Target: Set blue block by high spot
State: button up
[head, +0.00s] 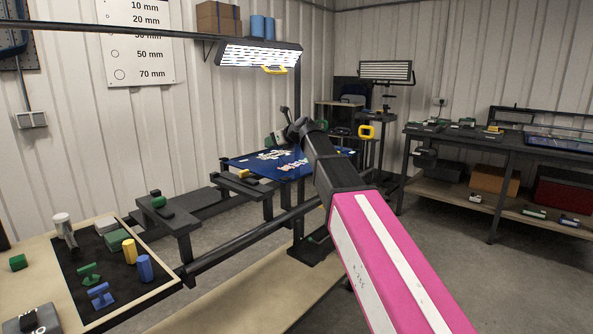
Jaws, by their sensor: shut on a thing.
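My arm reaches from the lower right to the blue panel (238,162) in the middle of the head view. My gripper (284,132) is small and dark at its far end, above the panel. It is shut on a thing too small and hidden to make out. I cannot tell whether either is the task's blue block. Pale marks or pieces (292,170) lie on the panel. No high spot can be told apart there.
Green pieces (88,273) and a yellow cylinder (129,251) share the mat. A lamp (259,55) hangs over the panel; a second lamp (386,71) stands behind. Dark stands (170,215) flank the panel's front left. A workbench (510,150) runs along the right wall.

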send_over(302, 172)
jog(key=f, duration=0.6)
jog(key=shift+s+a+f, duration=0.15)
jog(key=shift+s+f, duration=0.05)
jog(key=shift+f, duration=2.1)
jog(key=shift+f, duration=0.1)
jog(key=o, duration=0.9)
jog(key=v, duration=1.2)
